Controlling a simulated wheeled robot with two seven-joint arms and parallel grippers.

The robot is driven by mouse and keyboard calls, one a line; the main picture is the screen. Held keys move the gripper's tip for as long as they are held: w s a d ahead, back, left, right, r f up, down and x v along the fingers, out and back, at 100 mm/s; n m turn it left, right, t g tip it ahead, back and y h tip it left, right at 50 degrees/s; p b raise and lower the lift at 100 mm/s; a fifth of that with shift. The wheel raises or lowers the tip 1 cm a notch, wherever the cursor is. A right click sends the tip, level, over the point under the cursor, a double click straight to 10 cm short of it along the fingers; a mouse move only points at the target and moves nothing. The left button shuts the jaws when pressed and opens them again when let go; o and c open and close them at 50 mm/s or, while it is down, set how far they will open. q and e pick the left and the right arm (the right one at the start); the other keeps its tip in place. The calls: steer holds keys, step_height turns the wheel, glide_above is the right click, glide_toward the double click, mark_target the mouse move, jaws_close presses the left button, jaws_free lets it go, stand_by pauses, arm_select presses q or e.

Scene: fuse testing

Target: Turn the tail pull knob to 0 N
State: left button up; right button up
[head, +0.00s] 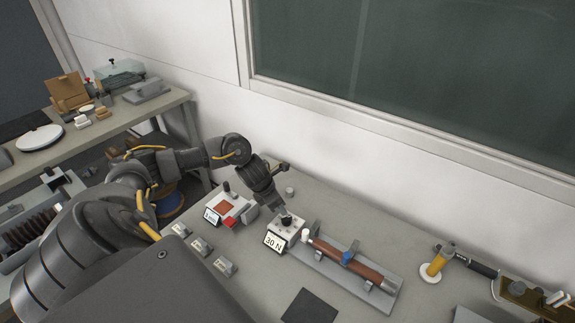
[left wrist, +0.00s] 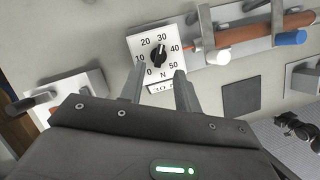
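The tail pull knob (left wrist: 159,55) is black and sits on a white dial plate marked 0 to 50 N. Its pointer appears to face up toward the 30 mark. In the head view the knob (head: 287,220) is under my left gripper (head: 281,208). A small display (head: 274,241) in front of it reads 30 N. In the left wrist view my left gripper (left wrist: 160,74) is open, its fingertips apart on either side of the dial's lower part. My right gripper does not show.
Several small labelled blocks (head: 202,247) and a dark square pad (head: 310,307) lie in front.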

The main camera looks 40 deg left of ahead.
mark_target(288, 217)
arm_select(q)
steer(key=x, duration=0.7)
steer(key=shift+w+f, duration=0.15)
steer(key=shift+f, duration=0.15)
jaws_close()
